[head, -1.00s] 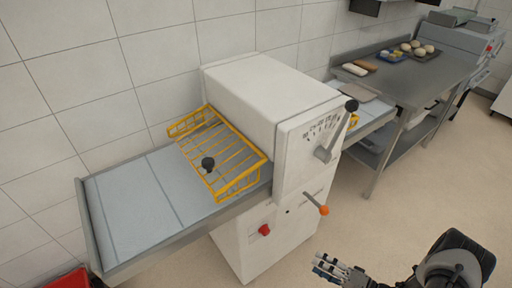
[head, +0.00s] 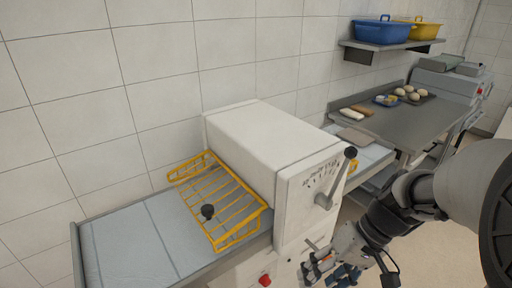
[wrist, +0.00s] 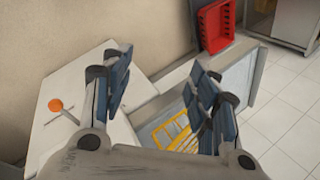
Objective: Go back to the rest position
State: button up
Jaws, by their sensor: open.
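My gripper (head: 333,268) is at the lower right of the head view, in front of the white machine (head: 262,140), and no object shows in it. In the wrist view its two blue-padded fingers (wrist: 160,95) stand wide apart with nothing between them. The yellow wire guard (wrist: 172,134) shows beyond and between the fingers. My arm reaches in from the right edge of the head view and hides part of the floor and the steel table's front.
The yellow guard (head: 226,200) is tilted over the grey belt (head: 130,244) left of the machine. A black-knobbed lever (head: 336,178) stands on its front. A steel table (head: 424,122) with dough and trays is at right. Blue (head: 382,31) and yellow tubs sit on a shelf.

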jog(key=s+r+t+h, duration=0.5)
jog(key=s+r, duration=0.4)
jog(key=s, duration=0.1)
jog(key=shift+s+t+h, duration=0.15)
jog(key=shift+t+h, duration=0.15)
jog(key=shift+h, duration=0.1)
jog(key=shift+d, duration=0.1)
